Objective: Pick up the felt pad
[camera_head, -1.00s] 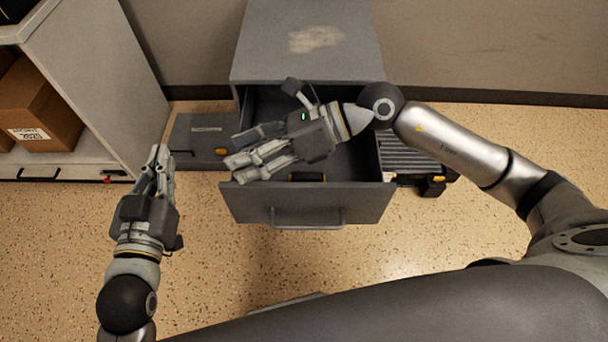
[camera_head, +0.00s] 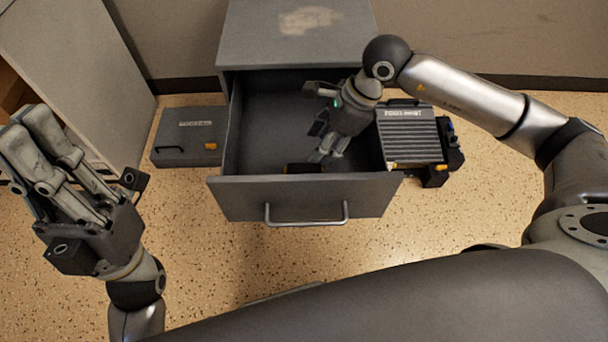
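The drawer (camera_head: 300,198) of the grey cabinet is pulled open. A small dark thing with a yellow mark (camera_head: 303,168) lies inside against the drawer's front wall; I cannot tell if it is the felt pad, and nothing else in view is clearly a felt pad. My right gripper (camera_head: 322,157) reaches down into the drawer, its fingertips close to that dark thing. I cannot tell whether its fingers touch or grip anything. My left gripper (camera_head: 40,150) is raised at the left, fingers extended and open, with nothing in it.
The cabinet top (camera_head: 295,30) is bare with a worn pale patch. A flat grey case (camera_head: 190,137) lies on the floor left of the drawer. A ribbed dark case (camera_head: 410,135) stands on the right. A pale shelf unit (camera_head: 75,70) is at the left.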

